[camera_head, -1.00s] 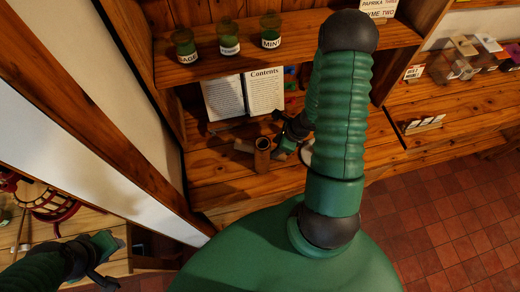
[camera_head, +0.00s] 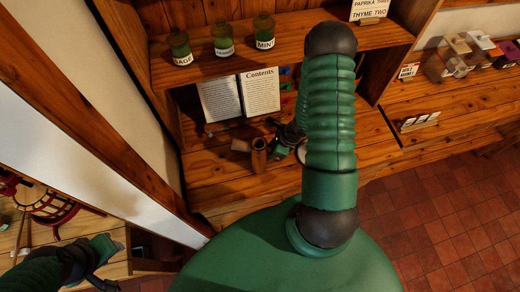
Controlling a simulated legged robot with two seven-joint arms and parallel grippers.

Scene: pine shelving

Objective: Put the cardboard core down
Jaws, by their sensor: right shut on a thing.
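A brown cardboard core (camera_head: 259,156) stands roughly upright low over the pine counter (camera_head: 215,172); whether its base touches the wood I cannot tell. My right gripper (camera_head: 273,138) is at its right side and appears shut on it, with the fingers partly hidden by my green arm. A second brown tube-like piece (camera_head: 240,146) is just behind and left of the core. My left gripper (camera_head: 112,264) is far off at the lower left, with its fingers apart and nothing visible between them.
An open book (camera_head: 262,92) leans behind the counter. Several spice jars (camera_head: 224,42) stand on the shelf above. A red slatted object (camera_head: 65,208) sits at the far left. Clear counter lies in front and left of the core. My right arm hides the area to its right.

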